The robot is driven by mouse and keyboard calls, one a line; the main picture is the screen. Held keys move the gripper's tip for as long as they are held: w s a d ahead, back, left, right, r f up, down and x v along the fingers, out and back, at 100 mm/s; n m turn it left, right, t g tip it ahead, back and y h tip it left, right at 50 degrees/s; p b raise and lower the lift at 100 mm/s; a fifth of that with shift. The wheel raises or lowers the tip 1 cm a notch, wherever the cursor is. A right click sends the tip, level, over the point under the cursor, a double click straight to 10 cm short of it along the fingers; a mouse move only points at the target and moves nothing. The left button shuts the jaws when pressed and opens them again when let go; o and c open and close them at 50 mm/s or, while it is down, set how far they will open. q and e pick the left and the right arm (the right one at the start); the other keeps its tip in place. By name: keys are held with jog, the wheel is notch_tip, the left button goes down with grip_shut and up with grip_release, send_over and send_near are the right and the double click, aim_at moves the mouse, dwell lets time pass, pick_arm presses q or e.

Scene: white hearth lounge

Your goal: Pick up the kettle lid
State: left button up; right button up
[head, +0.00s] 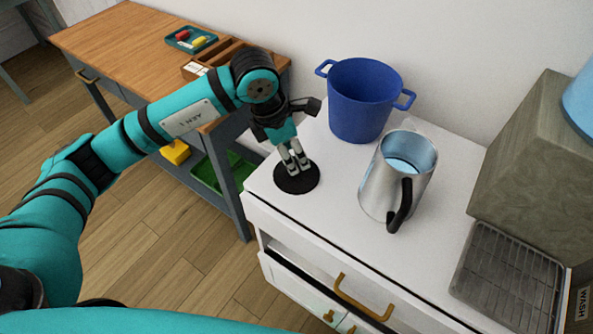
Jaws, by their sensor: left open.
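The kettle lid, a flat round black disc (284,184), lies on the white cabinet top near its left end. My left gripper (295,168) points down right over the lid, its fingers open. The fingertips look at or just above the lid; contact cannot be told, and the fingers hide the lid's middle. The steel kettle (378,190) with a black handle stands upright and uncovered to the right of the lid. My right gripper is out of view.
A blue pot (362,105) stands behind the kettle. A wire rack (508,278) and a grey-brown block (540,165) are at the right. A wooden-topped table (125,40) with a small tray (191,40) stands left, beyond a gap. The cabinet top in front of the kettle is clear.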

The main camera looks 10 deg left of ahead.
aim_at(296, 163)
pick_arm(q)
jog(key=x, duration=0.5)
jog(key=shift+a+p, duration=0.15)
jog(key=shift+p, duration=0.2)
grip_shut()
